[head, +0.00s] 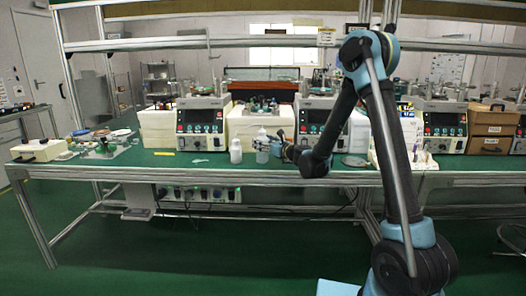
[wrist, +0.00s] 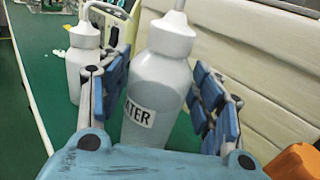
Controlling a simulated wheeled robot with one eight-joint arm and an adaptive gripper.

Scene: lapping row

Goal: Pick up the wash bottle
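A white wash bottle (wrist: 158,92) with a cap, a spout and a label reading "ATER" stands upright on the green bench top, between the fingers of my gripper (wrist: 162,78) in the wrist view. The fingers are open on either side of it, with a narrow gap at the right; contact at the left is hard to judge. In the head view this bottle (head: 262,149) stands just left of my gripper (head: 277,148). A second white bottle (wrist: 84,68) stands to the left, outside the fingers; it also shows in the head view (head: 236,151).
A cream box (wrist: 255,70) stands close on the right in the wrist view. Behind the bottles are machines with control panels (head: 203,121). Dishes and small parts (head: 105,143) lie on the bench (head: 175,170) at the left. Bare bench lies left of the bottles.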

